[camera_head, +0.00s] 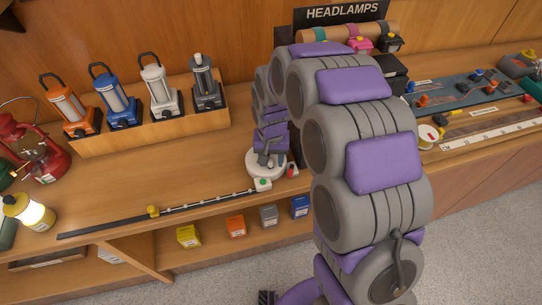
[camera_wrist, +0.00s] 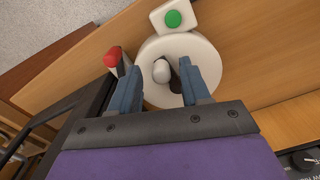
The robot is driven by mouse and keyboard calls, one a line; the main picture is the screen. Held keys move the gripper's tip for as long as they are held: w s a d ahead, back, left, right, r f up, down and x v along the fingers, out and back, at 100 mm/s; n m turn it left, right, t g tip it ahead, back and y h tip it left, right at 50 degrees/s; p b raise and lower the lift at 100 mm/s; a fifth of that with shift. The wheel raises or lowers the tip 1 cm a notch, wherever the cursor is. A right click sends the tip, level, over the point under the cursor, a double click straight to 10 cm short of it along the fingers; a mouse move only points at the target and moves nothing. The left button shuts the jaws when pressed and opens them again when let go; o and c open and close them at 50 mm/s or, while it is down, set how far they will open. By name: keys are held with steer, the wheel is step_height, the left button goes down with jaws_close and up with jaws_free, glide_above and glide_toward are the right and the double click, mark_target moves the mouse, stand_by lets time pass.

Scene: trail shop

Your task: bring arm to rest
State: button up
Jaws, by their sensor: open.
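My arm arches over the counter. My gripper (camera_head: 268,156) is low over a round white base (camera_head: 266,172) on the counter, below the headlamps sign. In the wrist view my gripper (camera_wrist: 161,88) has its two blue-grey fingers apart. A small white rounded piece (camera_wrist: 161,70) with a dark part beside it shows between the fingers, over the round white base (camera_wrist: 150,48). The fingers appear clear of this piece, but their height above the base is hard to tell.
A white block with a green button (camera_wrist: 174,19) adjoins the base. A small red-topped item (camera_wrist: 111,58) stands beside it. Lanterns in a wooden rack (camera_head: 150,128) stand left; a black slotted rail (camera_head: 165,213) lies along the counter's front. Boxes (camera_head: 236,227) sit on the lower shelf.

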steer(key=shift+a, duration=0.45)
steer(key=c, duration=0.3)
steer(key=shift+d, duration=0.25)
jaws_close()
steer(key=shift+s+a, duration=0.1)
steer(key=shift+a, duration=1.15)
steer(key=shift+p, duration=0.3)
